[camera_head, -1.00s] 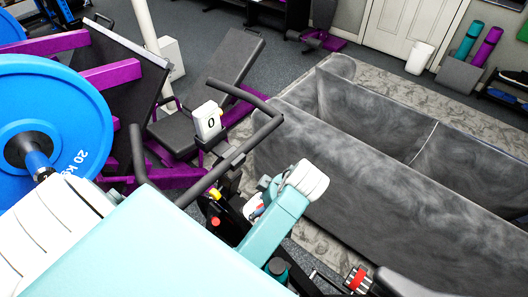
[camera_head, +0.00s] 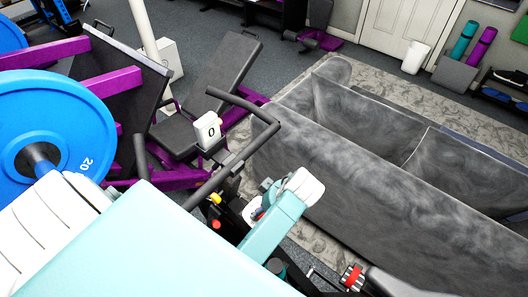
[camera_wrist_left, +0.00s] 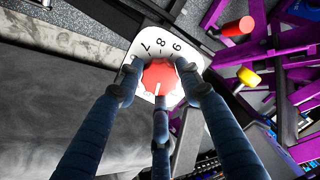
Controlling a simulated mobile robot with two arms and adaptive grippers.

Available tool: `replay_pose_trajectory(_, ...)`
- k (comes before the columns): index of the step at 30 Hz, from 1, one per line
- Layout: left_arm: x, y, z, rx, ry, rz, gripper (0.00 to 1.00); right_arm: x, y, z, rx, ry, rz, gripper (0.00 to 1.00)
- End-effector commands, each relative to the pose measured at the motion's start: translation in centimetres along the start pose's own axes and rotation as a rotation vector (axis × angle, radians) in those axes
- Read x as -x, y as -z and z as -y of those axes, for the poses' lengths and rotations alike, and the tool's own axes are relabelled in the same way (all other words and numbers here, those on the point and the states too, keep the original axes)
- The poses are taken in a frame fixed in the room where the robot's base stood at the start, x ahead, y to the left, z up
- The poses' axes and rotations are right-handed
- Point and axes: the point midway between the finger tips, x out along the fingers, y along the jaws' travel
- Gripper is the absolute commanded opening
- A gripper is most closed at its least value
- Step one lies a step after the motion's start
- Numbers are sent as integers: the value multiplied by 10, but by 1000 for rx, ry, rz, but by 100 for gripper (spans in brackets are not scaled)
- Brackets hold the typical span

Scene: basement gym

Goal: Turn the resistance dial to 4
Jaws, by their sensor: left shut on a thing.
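The resistance dial has a red knob (camera_wrist_left: 159,76) on a white face (camera_wrist_left: 147,48). A pale line on the knob points toward the bottom of that view. My left gripper (camera_wrist_left: 160,82) is shut on the knob, its blue fingers around it. In the head view the dial is small and mostly hidden beside my teal arm. A white display box (camera_head: 207,130) on the exercise machine reads 0. My right gripper is not in view.
Black handlebars (camera_head: 236,160) rise close to my left arm. Red (camera_wrist_left: 237,27) and yellow (camera_wrist_left: 246,78) knobs sit near the dial. A large grey sofa (camera_head: 350,170) fills the right. A blue weight plate (camera_head: 75,130) and purple-framed bench (camera_head: 220,75) stand left and behind.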

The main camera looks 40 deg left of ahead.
Motion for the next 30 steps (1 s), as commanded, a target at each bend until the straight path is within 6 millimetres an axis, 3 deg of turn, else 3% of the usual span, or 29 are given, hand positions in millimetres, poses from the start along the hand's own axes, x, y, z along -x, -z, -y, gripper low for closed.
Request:
replay_pose_trajectory(1, 8, 4, 3, -41, 6, 0, 10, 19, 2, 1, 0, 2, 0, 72)
replay_pose_trajectory(12, 6, 4, 2, -390, 28, -2, 10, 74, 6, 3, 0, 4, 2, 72)
replay_pose_trajectory(21, 4, 4, 0, -630, 42, -4, 10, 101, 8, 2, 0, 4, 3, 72)
replay_pose_trajectory(30, 2, 3, -2, -770, 49, -5, 10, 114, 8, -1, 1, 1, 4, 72)
